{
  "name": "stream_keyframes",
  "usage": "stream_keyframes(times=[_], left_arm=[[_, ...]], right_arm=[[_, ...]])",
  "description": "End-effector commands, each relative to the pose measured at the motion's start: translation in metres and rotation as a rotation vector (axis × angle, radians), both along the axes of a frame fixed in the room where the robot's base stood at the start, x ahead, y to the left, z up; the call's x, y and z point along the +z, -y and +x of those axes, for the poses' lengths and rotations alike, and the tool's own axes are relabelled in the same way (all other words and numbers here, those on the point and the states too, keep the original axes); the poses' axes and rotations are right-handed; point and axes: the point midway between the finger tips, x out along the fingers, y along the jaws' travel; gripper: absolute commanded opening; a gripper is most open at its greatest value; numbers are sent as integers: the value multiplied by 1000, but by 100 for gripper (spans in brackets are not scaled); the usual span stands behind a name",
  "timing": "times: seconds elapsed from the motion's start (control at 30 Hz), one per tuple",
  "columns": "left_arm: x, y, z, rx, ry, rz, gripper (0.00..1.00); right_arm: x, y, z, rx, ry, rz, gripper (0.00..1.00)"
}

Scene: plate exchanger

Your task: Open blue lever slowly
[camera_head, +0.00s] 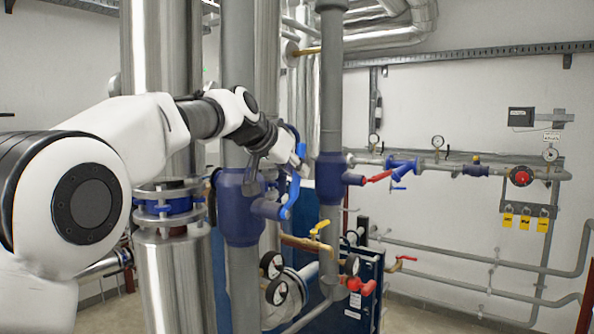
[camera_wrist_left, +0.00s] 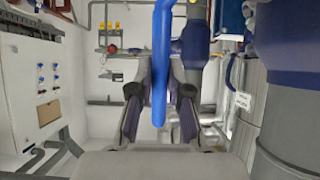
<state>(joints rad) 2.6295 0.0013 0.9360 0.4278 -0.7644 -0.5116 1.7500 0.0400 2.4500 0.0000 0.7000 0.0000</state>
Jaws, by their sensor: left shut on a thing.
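The blue lever (camera_head: 293,190) is on the blue valve body (camera_head: 240,212) of a grey vertical pipe in the head view. It stands roughly upright beside the valve, slightly tilted. My left gripper (camera_head: 290,160) reaches it from the upper left and is shut on it. In the left wrist view the blue lever (camera_wrist_left: 160,65) runs between the two dark fingers of the left gripper (camera_wrist_left: 161,85). The fingers and wrist hide part of the lever in the head view. My right gripper is in neither view.
A second blue valve (camera_head: 330,170) with a red lever (camera_head: 377,177) stands to the right. A yellow handle (camera_head: 320,229) and round gauges (camera_head: 273,265) sit below. A shiny thick pipe (camera_head: 175,280) is close on the left. Open floor shows at the lower right.

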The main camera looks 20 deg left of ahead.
Motion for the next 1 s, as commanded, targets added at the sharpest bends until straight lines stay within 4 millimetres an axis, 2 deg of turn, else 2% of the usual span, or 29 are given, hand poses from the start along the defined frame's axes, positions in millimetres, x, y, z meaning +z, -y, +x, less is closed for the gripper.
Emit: stream_keyframes(times=[0.57,0.6,0.67,1.0], left_arm=[[-6,0,1,-3,-3,-2,0],[-6,0,1,-3,-2,-2,21],[-5,0,1,-2,-1,-2,42],[-1,-1,-1,-2,5,-3,43]], right_arm=[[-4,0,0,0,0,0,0],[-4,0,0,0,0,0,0],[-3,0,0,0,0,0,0],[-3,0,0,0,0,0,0]])
